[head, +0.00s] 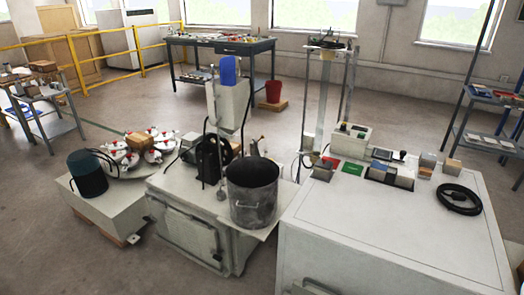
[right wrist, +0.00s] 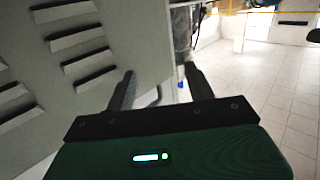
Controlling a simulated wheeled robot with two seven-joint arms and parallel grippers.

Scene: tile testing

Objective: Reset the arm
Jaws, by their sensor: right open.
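My right gripper (right wrist: 160,88) shows in the right wrist view. Its two dark fingers stand apart with nothing between them. It is beside a pale cabinet wall with louvred vents (right wrist: 85,50), and the left finger overlaps that wall in the picture. I cannot tell whether they touch. Neither of my arms shows in the head view, and my left gripper is in no frame.
In the head view, a white cabinet (head: 390,235) at right bears small blocks, a black cable coil (head: 459,198) and a control box (head: 351,136). A dark pot (head: 252,192) stands on the middle machine (head: 185,235). Open floor (head: 110,100) lies behind.

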